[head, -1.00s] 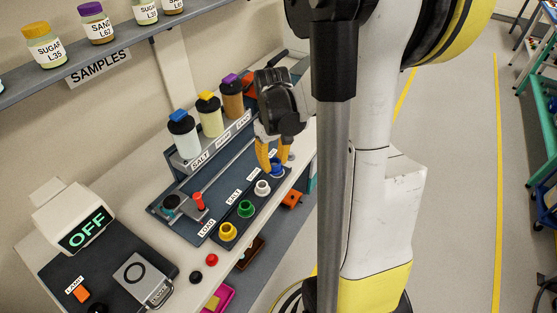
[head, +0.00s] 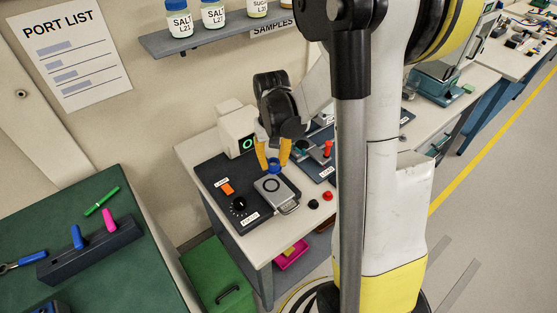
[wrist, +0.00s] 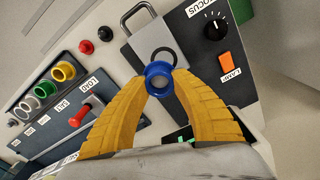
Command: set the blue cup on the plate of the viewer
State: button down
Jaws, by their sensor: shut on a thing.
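My gripper (head: 273,156) is shut on the blue cup (head: 275,166), its yellow fingers on either side of the cup's rim. The cup is held above the bench near the viewer. In the wrist view the blue cup (wrist: 158,79) sits between the fingertips (wrist: 160,88), with its open top facing the camera. The viewer's plate (head: 276,190) is a grey square with a dark ring mark and a handle at its front edge. In the wrist view the plate (wrist: 178,32) lies beyond the cup, and the cup overlaps part of the ring. Any gap between them is hard to judge.
The viewer's dark base has an orange lamp switch (head: 226,188) and a black focus knob (head: 239,205). A white display box (head: 236,128) stands behind. Yellow, green and white cups (wrist: 63,71) stand in a rack to the side. Red and black buttons (wrist: 105,33) are nearby.

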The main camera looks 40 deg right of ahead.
aim_at(271, 185)
jog(key=shift+w+a+f, duration=0.1)
jog(key=shift+a, duration=0.45)
jog(key=shift+d+f+b, duration=0.2)
jog(key=shift+f+b, duration=0.35)
jog(key=shift+f, duration=0.15)
jog(key=shift+a+f+b, duration=0.1)
jog(key=shift+f+b, duration=1.65)
jog(key=shift+f, duration=0.85)
jog(key=shift+f+b, duration=0.5)
jog(key=shift+f, duration=0.1)
jog(key=c, duration=1.1)
grip_release()
jog(key=shift+o, duration=0.2)
jog(key=shift+r, duration=0.15)
